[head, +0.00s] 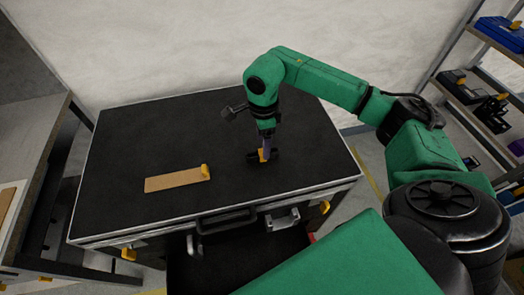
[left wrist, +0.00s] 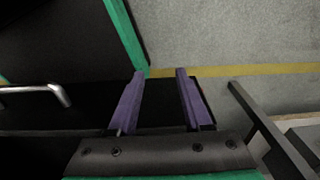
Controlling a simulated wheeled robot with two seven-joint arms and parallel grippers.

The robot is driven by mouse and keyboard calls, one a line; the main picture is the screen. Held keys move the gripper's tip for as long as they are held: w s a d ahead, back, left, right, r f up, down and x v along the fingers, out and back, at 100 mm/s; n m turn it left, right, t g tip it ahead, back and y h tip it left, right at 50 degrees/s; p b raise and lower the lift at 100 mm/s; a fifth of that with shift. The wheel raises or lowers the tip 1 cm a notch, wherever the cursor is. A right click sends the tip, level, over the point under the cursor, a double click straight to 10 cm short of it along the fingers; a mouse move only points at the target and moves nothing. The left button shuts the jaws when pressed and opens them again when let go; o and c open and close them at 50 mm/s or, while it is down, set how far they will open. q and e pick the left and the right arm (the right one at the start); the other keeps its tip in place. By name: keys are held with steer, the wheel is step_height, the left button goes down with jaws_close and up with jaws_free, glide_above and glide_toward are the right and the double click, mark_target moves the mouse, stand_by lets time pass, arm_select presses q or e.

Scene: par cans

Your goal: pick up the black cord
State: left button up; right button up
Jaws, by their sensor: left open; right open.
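A small black bundle with a yellow piece, which looks like the black cord (head: 252,158), lies on the black bench top (head: 130,135) in the head view.
A tan strip with a yellow end (head: 178,180) lies left of the bundle. The bench front has a drawer with handles (head: 228,220). Shelves with a blue case (head: 502,33) and black items stand at right. Another table (head: 30,135) stands at left. The bench's left back is clear.

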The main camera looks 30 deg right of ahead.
mark_target(257, 156)
steer(key=f+p, duration=0.1)
steer(key=f, duration=0.3)
steer(key=shift+w+f+p, duration=0.2)
steer(key=shift+p, duration=0.1)
steer(key=shift+f, duration=0.45)
arm_select(q)
steer(key=shift+w+r, duration=0.7)
steer(key=shift+r, duration=0.25)
arm_select(e)
jaws_close()
steer(key=shift+w, duration=0.1)
